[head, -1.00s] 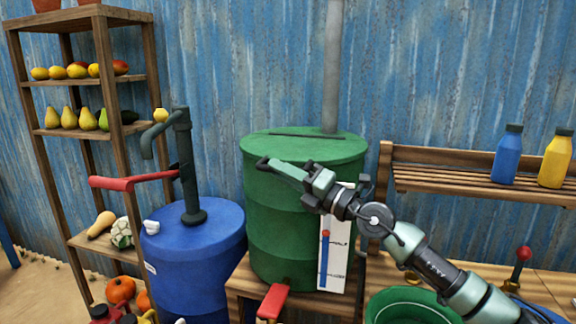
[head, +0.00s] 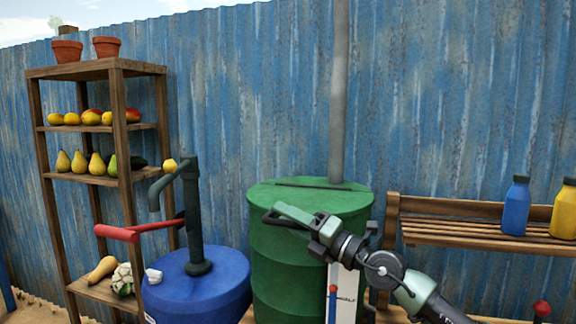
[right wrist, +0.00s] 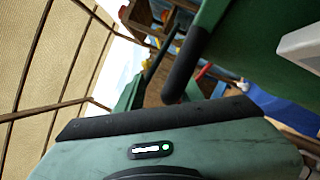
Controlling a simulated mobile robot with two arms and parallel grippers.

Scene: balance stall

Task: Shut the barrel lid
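The green barrel (head: 285,266) stands in the middle of the head view. Its round green lid (head: 335,200) lies flat across the top, with a dark line running over it near the back. I see no raised flap. My right gripper (head: 276,213) is in front of the barrel, just below the lid's front rim, pointing left. Its fingers look apart with nothing between them. In the right wrist view a gap shows between the two dark finger pads (right wrist: 168,72). I cannot tell whether it touches the barrel. My left gripper is not in view.
A grey pipe (head: 339,90) rises behind the lid. A blue barrel (head: 200,290) with a dark hand pump (head: 192,220) and red handle (head: 118,233) stands left. A fruit shelf (head: 118,125) is further left. A bench (head: 450,234) with bottles is right.

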